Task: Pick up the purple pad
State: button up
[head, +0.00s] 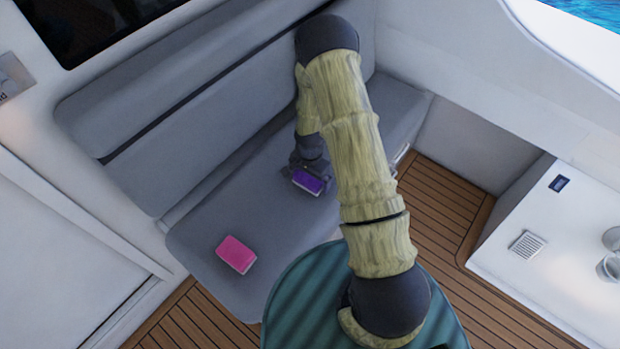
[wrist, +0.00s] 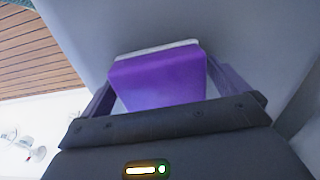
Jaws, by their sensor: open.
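The purple pad (head: 307,181) lies on the grey bench seat, right under my gripper (head: 309,176). In the wrist view the purple pad (wrist: 158,80) shows a purple face with a pale far edge, and it sits between the two fingers of my gripper (wrist: 165,85). The fingers are open, one on each side of the pad. A small gap shows at the left finger; the right finger is very close, and I cannot tell whether it touches. The near end of the pad is hidden behind the gripper body.
A pink pad (head: 237,254) lies on the bench seat (head: 200,232) nearer the front left. The grey backrest (head: 165,125) rises behind the seat. A white counter (head: 565,250) with a sink stands at the right, across the wooden floor (head: 440,205).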

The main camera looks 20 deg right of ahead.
dwell(0.3)
jog(key=c, duration=0.8)
jog(key=shift+r, duration=0.1)
notch_tip(320, 180, up, 10)
jog(key=shift+f, duration=0.1)
dwell(0.3)
jog(key=o, duration=0.3)
jog(key=shift+c, duration=0.9)
jog(key=shift+w, duration=0.1)
